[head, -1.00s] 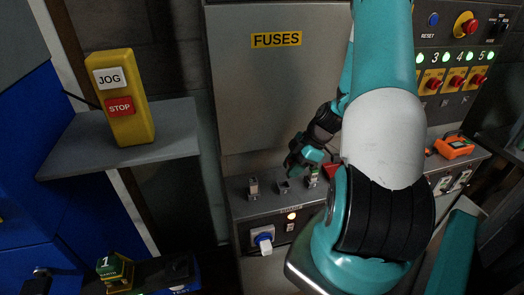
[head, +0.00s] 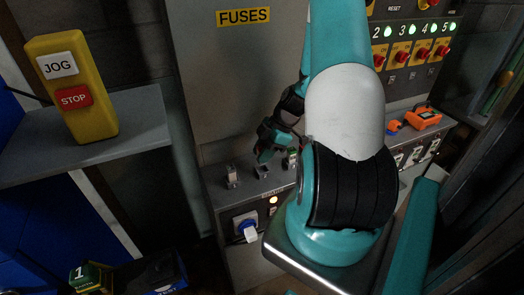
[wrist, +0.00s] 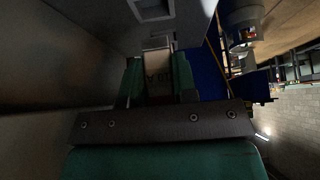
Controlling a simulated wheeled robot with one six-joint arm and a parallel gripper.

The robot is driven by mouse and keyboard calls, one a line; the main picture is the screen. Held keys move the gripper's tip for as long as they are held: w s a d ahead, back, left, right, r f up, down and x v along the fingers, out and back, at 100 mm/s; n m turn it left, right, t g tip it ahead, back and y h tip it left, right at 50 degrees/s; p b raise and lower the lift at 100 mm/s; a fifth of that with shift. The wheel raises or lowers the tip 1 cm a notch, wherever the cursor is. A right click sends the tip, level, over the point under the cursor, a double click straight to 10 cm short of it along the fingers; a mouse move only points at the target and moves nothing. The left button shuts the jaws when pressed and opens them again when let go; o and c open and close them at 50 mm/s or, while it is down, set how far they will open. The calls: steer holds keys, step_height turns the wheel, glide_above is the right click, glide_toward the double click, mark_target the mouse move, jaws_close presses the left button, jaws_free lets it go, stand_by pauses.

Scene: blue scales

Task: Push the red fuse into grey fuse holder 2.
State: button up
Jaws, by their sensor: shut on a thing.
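My gripper (head: 262,155) is low over the fuse shelf in the head view, close behind the middle grey fuse holder (head: 261,171). The fuse is hidden in the head view.
Another holder (head: 232,177) stands to the left, and one with a green and white piece (head: 291,158) to the right. The FUSES cabinet panel (head: 225,80) rises behind. A blue plug (head: 246,226) sits below the shelf. An orange device (head: 424,118) is at right.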

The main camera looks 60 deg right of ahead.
steer(key=shift+f+b, duration=1.05)
steer(key=shift+f, duration=0.85)
steer(key=shift+s+d, duration=0.1)
steer(key=shift+d, duration=0.05)
stand_by(0.8)
steer(key=shift+s+f+b, duration=0.1)
steer(key=shift+f+b, duration=0.3)
steer(key=shift+b, duration=0.25)
